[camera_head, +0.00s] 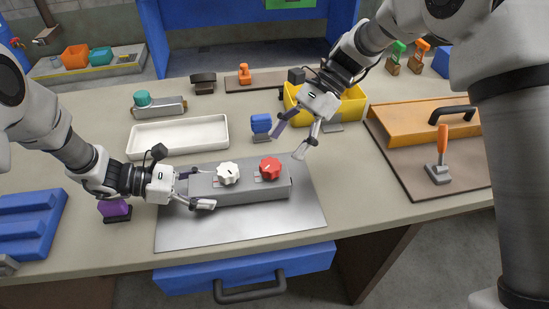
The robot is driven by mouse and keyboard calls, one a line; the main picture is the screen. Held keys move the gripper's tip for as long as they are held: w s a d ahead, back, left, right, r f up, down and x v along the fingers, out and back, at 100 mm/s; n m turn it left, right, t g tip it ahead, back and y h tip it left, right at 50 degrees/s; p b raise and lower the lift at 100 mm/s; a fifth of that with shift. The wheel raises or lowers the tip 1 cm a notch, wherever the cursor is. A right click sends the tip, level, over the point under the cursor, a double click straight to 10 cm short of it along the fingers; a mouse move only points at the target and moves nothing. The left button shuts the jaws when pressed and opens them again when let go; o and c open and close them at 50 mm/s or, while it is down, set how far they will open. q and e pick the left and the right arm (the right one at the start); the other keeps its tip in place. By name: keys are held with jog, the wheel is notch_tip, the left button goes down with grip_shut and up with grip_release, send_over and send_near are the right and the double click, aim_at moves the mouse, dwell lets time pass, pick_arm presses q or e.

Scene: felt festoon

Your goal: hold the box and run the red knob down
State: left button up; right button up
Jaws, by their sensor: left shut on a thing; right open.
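A grey box (240,205) lies on a flat metal plate (250,236) near the table's front edge. On its top sit a white knob (228,173) and, to the right, a red knob (269,168). My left gripper (196,190) is shut on the left end of the box, its fingers on the front and back sides. My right gripper (288,142) is open and empty, above and behind the right end of the box, its fingertips apart from the red knob.
A white tray (178,136), a blue block (261,124) and a yellow bin (352,106) stand behind the box. A purple block (114,210) is left of the plate. An orange clamp (440,160) stands at right. The plate's front is clear.

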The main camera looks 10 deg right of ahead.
jog(key=v, duration=0.5)
jog(key=shift+d+r, duration=0.1)
jog(key=shift+d, duration=0.1)
pick_arm(q)
jog(key=o, duration=1.4)
